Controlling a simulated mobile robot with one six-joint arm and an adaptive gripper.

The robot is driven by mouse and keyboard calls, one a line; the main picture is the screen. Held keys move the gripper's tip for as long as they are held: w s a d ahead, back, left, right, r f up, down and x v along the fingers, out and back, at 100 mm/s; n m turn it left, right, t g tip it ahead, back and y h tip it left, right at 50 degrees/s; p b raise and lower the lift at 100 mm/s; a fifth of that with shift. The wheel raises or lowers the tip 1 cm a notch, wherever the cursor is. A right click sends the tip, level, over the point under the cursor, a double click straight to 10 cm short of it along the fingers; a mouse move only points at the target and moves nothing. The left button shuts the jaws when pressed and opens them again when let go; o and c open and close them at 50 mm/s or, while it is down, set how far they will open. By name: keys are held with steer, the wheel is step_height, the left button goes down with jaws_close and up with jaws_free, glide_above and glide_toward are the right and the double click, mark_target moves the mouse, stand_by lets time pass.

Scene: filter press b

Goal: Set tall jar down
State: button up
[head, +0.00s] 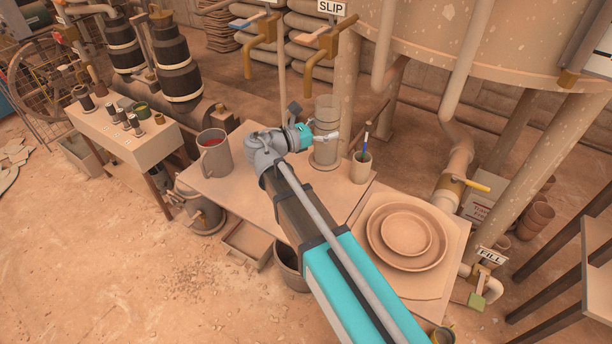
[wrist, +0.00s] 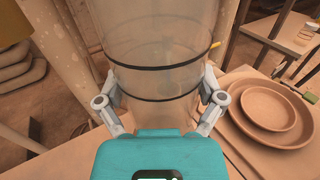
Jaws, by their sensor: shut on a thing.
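The tall jar (head: 326,112) is a clear, greyish cylinder, upright over the back of the wooden table (head: 240,184). In the wrist view the tall jar (wrist: 165,50) fills the upper middle and shows two dark bands. My gripper (head: 324,138) is shut on the jar, and in the wrist view the fingers of my gripper (wrist: 160,98) lie on both sides of it, near the lower band. The jar's base appears close to the tabletop, but I cannot tell whether it touches. The lower part is hidden in the wrist view.
A grey mug (head: 214,158) with red contents stands left on the table. A cup with brushes (head: 361,166) stands just right of the jar. Stacked round dishes (head: 406,232) lie on a board further right. A large tank (head: 480,40) and its pipes rise behind.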

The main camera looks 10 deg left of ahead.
mark_target(325, 145)
steer(key=shift+n+t+y, duration=0.8)
steer(key=shift+t+y, duration=0.1)
steer(key=s, duration=0.4)
steer(key=s+d, duration=0.1)
steer(key=s, duration=0.2)
steer(key=shift+s+r, duration=0.1)
steer(key=shift+r, duration=0.05)
steer(key=shift+a, duration=0.1)
steer(key=w+a+f+b, duration=0.1)
steer(key=w, duration=0.1)
steer(key=w+a+f+b, duration=0.2)
steer(key=w, duration=0.1)
steer(key=w+a+f+b, duration=0.1)
steer(key=w+a, duration=0.1)
steer(key=w, duration=0.1)
steer(key=shift+w+f, duration=0.25)
steer(key=shift+f, duration=0.05)
steer(key=shift+w+a+f+b, duration=0.25)
steer(key=shift+w+f+b, duration=0.25)
steer(key=shift+f+b, duration=0.3)
steer(key=shift+w+a+f+b, duration=0.25)
steer(key=shift+w+f+b, duration=0.25)
steer(key=shift+f+b, duration=0.25)
steer(key=shift+w+a+f+b, duration=0.25)
steer(key=shift+w+f+b, duration=0.25)
steer(key=shift+f+b, duration=0.3)
steer(key=shift+r, duration=0.1)
